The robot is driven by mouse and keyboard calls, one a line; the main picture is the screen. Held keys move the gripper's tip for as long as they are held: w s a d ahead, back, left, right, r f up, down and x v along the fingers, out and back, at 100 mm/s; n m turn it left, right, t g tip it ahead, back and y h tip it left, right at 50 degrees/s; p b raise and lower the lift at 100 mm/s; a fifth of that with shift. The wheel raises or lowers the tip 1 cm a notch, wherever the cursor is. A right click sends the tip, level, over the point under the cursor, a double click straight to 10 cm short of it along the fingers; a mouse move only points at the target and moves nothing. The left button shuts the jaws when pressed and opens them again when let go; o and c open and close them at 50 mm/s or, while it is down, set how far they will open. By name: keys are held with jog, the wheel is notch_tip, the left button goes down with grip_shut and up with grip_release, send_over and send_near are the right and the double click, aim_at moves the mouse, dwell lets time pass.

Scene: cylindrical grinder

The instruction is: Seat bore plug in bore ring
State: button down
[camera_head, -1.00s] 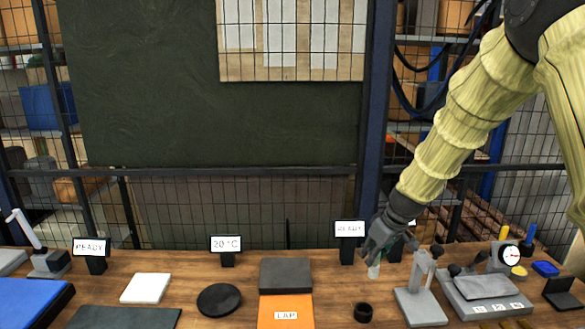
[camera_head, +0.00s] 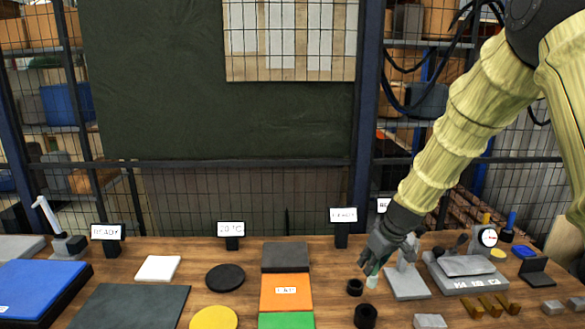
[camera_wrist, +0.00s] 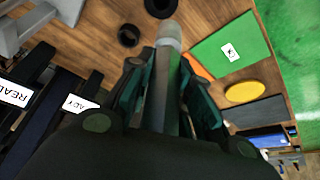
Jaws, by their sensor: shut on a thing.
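My gripper (camera_head: 376,266) is shut on the bore plug (camera_head: 372,281), a slim piece with a pale tip that points down. In the wrist view the plug (camera_wrist: 167,75) lies between the fingers and its whitish end (camera_wrist: 169,36) sticks out beyond them. Two dark round pieces with openings stand on the bench: one (camera_head: 355,287) just left of the plug, the other (camera_head: 365,315) closer to the front. They also show in the wrist view (camera_wrist: 128,36) (camera_wrist: 160,6). I cannot tell which is the bore ring. The plug is apart from both in the picture.
A grey stand (camera_head: 407,283) is close to the right of my gripper. A dial gauge (camera_head: 488,238) and a grey block (camera_head: 466,275) stand farther right. Orange (camera_head: 285,303) and green (camera_head: 285,321) mats lie to the left. Label signs (camera_head: 343,218) stand behind.

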jog(key=s+a+f+m+h, duration=0.1)
jog(key=s+a+f+m, duration=0.15)
jog(key=s+f, duration=0.75)
jog(key=s+a+f+m+h, duration=0.1)
jog(key=s+a+f+m, duration=0.15)
jog(key=s+f, duration=0.7)
jog(key=s+f+b+x, duration=0.1)
jog(key=s+b+x, duration=0.1)
jog(key=b+x, duration=0.8)
jog(key=shift+d+f+m+t, duration=0.35)
jog(key=shift+d+f, duration=0.2)
jog(key=shift+f, duration=0.2)
jog(key=shift+d, duration=0.15)
